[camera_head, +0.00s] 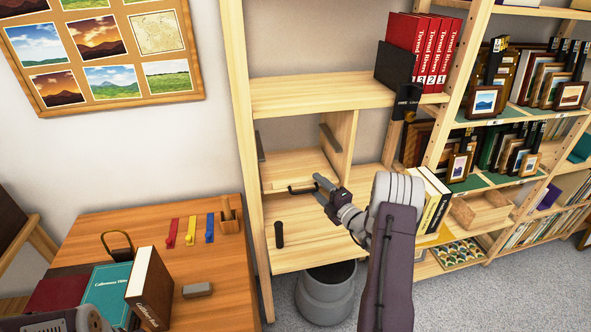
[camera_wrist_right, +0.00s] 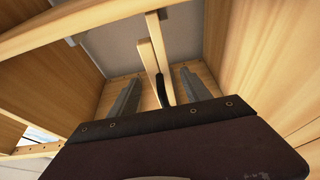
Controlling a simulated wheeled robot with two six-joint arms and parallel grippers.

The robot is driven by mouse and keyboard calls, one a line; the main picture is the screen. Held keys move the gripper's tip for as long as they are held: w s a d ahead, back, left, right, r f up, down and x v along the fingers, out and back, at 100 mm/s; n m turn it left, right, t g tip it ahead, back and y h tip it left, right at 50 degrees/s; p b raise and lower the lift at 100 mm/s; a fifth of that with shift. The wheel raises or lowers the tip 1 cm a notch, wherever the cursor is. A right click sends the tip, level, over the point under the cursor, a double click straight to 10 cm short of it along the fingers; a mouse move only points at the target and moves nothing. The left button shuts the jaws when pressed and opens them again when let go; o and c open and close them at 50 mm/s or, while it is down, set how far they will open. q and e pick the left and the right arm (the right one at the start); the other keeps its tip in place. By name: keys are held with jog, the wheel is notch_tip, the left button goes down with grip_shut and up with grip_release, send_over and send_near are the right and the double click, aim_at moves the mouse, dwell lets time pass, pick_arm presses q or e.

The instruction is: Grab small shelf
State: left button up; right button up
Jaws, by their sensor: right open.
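The small shelf (camera_head: 300,165) is a pale wooden board inside the left bay of the tall wooden bookcase, with a dark handle (camera_head: 294,188) along its front edge. My right gripper (camera_head: 326,187) is open at the right end of that handle. In the right wrist view, a thin wooden edge with a black curved strip (camera_wrist_right: 162,90) stands between the two grey fingers (camera_wrist_right: 157,92), with gaps on both sides. I cannot tell whether a finger touches it. My left gripper's fingers are not visible.
Red binders (camera_head: 418,48) stand on the bookcase shelf above. A black cylinder (camera_head: 279,235) stands on the lower board (camera_head: 300,255). A grey bin (camera_head: 326,293) is on the floor below. A wooden desk (camera_head: 215,290) with books and coloured strips is at the left.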

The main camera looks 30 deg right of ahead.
aim_at(313, 183)
jog(key=w, duration=0.3)
jog(key=w+a, duration=0.1)
jog(key=w, duration=0.1)
jog(key=shift+w, duration=0.2)
jog(key=shift+s, duration=0.1)
grip_shut()
